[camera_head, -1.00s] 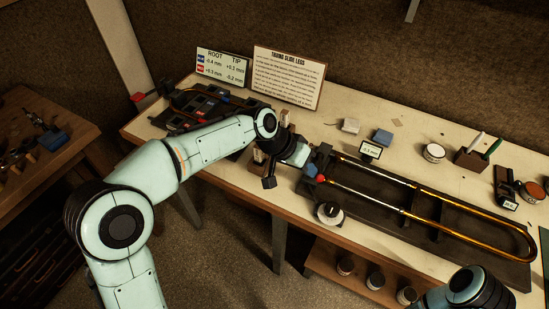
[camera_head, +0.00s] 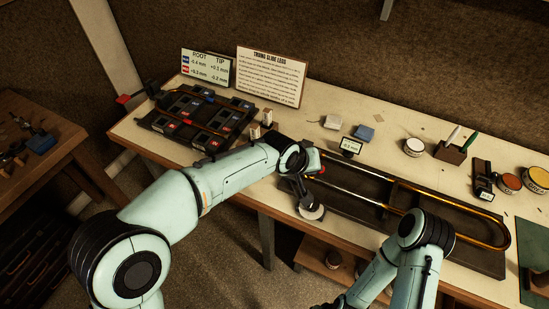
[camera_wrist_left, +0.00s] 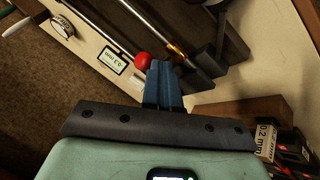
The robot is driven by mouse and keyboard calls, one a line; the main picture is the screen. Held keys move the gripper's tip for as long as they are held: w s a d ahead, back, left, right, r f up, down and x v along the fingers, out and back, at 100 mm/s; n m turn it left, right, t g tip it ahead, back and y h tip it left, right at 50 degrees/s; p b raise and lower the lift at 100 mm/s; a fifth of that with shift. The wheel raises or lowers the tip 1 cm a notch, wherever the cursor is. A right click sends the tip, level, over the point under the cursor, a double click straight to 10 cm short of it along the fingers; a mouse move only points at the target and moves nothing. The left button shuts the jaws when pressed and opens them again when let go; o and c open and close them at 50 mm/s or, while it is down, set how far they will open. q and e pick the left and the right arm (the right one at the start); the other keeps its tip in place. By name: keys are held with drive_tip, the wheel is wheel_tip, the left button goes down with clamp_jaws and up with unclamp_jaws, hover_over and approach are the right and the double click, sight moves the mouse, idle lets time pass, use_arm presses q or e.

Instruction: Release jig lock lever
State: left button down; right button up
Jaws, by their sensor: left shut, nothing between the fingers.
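The jig (camera_head: 455,258) holds a long brass slide (camera_head: 505,235) on a dark base on the bench. A red ball knob (camera_head: 321,171) shows at the jig's left end, partly hidden by my left wrist; I take it as the lock lever's knob. It also shows in the left wrist view (camera_wrist_left: 143,61), right beside my left gripper's blue fingertips (camera_wrist_left: 162,66). The fingers are together and empty. Whether they touch the knob is unclear. The lever's shaft is mostly hidden. My right arm bends low over the jig's front, with its gripper out of view.
A small readout sign (camera_head: 351,146) stands behind the jig. A round dial (camera_head: 312,211) sits in front of its left end, close under my left wrist. A dark tray of blocks (camera_head: 165,125) and two signs stand at the left. A pen block (camera_head: 450,152) stands at the back right.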

use_arm(q)
drive_tip(key=shift+w+d, duration=0.1)
drive_tip(key=shift+d, duration=0.55)
idle(0.4)
